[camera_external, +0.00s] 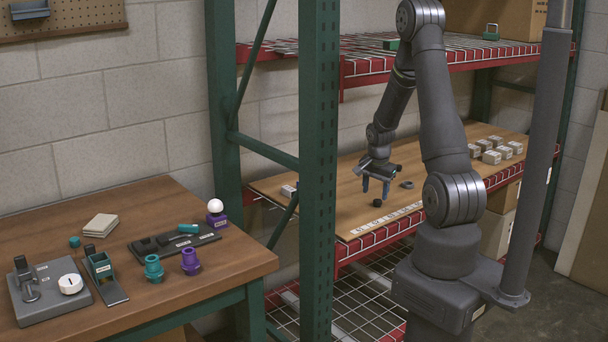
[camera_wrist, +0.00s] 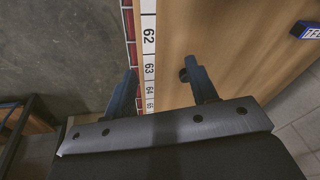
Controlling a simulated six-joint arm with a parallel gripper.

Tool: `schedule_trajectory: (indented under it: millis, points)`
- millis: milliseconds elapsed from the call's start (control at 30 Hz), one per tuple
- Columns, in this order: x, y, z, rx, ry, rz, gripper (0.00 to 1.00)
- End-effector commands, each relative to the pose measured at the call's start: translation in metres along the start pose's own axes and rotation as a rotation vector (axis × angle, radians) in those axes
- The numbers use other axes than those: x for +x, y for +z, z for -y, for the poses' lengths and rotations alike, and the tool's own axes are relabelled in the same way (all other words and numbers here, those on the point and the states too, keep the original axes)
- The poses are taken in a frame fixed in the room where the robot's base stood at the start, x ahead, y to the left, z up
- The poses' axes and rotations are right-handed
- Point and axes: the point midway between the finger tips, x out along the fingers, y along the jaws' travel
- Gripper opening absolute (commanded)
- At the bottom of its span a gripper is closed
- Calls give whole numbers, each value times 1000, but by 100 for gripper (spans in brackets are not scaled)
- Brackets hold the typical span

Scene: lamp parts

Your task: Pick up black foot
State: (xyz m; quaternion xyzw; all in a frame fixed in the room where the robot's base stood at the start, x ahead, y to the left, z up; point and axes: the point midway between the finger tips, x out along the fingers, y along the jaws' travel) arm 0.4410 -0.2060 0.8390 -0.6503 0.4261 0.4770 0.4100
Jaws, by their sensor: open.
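I cannot tell for sure which is the black foot.
A numbered strip (camera_wrist: 149,40) runs along the board's front edge. Several light blocks (camera_external: 495,150) stand at the right on the shelf. A green upright post (camera_external: 318,170) stands left of my arm. A wooden table (camera_external: 200,290) with lamp parts is farther left.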

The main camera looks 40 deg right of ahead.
Motion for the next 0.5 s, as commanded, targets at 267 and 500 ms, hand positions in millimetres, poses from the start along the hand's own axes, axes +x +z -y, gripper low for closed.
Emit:
schedule_trajectory:
  millis: [267,500]
  points:
    - [-39,-73,26,-399,-17,-132,53]
    - [-33,-84,28,-464,-10,-148,53]
